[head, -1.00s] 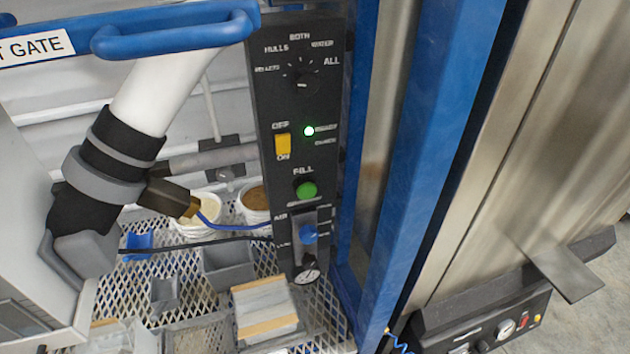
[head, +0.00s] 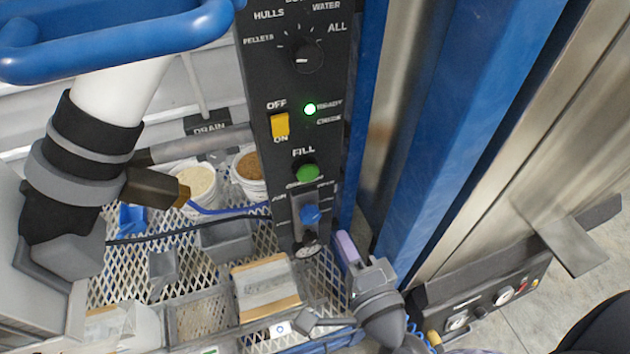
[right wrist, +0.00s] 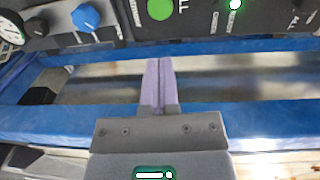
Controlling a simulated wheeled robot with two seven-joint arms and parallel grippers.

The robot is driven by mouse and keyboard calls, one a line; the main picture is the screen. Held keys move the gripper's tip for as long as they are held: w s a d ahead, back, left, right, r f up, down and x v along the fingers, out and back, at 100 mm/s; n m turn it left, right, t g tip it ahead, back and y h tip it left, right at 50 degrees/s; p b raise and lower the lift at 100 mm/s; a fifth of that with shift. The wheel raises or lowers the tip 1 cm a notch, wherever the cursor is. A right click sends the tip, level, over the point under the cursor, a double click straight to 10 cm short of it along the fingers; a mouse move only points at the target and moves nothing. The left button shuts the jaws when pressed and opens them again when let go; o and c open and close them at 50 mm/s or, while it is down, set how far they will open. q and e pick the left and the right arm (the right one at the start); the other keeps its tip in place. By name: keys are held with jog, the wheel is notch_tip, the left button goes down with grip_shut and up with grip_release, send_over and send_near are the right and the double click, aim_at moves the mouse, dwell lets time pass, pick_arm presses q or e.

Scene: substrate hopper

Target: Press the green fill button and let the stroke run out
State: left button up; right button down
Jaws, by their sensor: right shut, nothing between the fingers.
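The green fill button (head: 307,173) sits under the FILL label on the black control panel (head: 268,75). It also shows at the top edge of the right wrist view (right wrist: 160,9). The ready lamp (head: 310,109) is lit green. My right gripper (head: 344,246) has come in from the bottom right, below and right of the button, apart from it. In the right wrist view its lilac fingers (right wrist: 158,64) are together and empty, with their tips pointing towards the panel. My left gripper does not show.
A blue knob (head: 310,214) and a gauge (head: 307,245) sit below the button. A yellow switch (head: 280,125) and a selector knob (head: 307,57) are above it. A blue post (head: 440,130) stands right of the panel. Buckets and trays rest on the mesh shelf to the left.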

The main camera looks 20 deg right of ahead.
aim_at(310, 173)
jog(key=w, duration=0.8)
jog(key=w+p, duration=0.1)
jog(key=w, duration=0.3)
jog(key=shift+w+a+f, duration=0.15)
jog(key=shift+a+f, duration=0.2)
jog(key=shift+a, duration=0.05)
jog(key=shift+w, duration=0.15)
jog(key=shift+w+r, duration=0.15)
jog(key=shift+w, duration=0.55)
jog(key=shift+r, duration=0.1)
